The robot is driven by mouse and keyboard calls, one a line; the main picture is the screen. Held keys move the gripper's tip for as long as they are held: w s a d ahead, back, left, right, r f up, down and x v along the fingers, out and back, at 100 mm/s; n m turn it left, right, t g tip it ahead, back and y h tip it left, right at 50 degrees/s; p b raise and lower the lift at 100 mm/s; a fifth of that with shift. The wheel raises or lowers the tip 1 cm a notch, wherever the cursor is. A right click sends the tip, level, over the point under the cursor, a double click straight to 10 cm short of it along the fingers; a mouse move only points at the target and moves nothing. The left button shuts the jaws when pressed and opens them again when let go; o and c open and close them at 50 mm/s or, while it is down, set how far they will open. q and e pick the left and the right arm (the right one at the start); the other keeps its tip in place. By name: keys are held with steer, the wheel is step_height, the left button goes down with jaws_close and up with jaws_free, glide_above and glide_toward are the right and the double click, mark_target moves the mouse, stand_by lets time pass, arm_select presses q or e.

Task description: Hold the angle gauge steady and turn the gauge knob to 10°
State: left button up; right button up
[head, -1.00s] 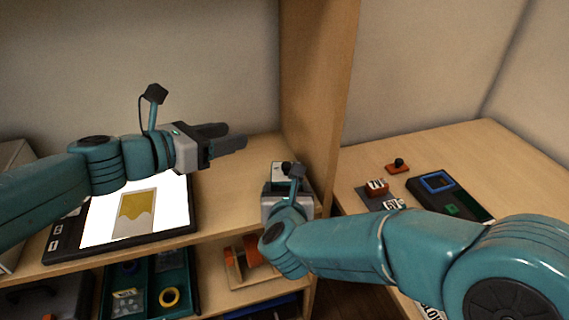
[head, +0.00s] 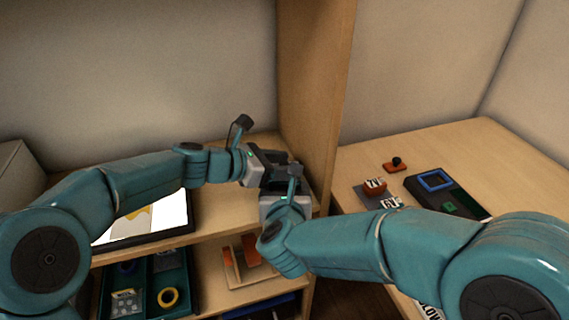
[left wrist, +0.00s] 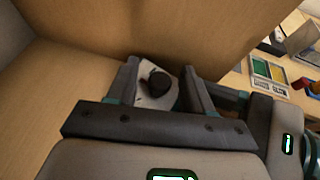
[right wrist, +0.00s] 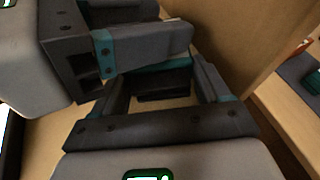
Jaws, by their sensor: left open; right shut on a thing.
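The angle gauge (left wrist: 146,99) is a pale plate with a round black knob (left wrist: 159,82), seen in the left wrist view. In the head view my grippers hide it. My left gripper (left wrist: 163,82) is open, its fingers on either side of the knob with visible gaps. It also shows in the head view (head: 283,163), reaching in from the left above the right gripper. My right gripper (head: 283,190) is shut on the gauge at the shelf's right end. In the right wrist view its fingers (right wrist: 165,88) are partly covered by the left gripper, and the dial cannot be read.
A wooden upright panel (head: 318,100) stands close to the right of both grippers. A tablet with a lit screen (head: 165,218) lies on the shelf at left. A desk (head: 480,160) with small parts stands at right.

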arm_select(q)
steer(key=shift+w+d, duration=0.1)
steer(key=shift+d, duration=0.1)
steer(key=shift+c, duration=0.3)
jaws_close()
steer(key=shift+w+m+g+h, duration=0.1)
steer(key=shift+m+g+h, duration=0.5)
steer(key=shift+m+g, duration=0.9)
steer(key=shift+g, duration=0.1)
steer(key=shift+o, duration=0.3)
jaws_free()
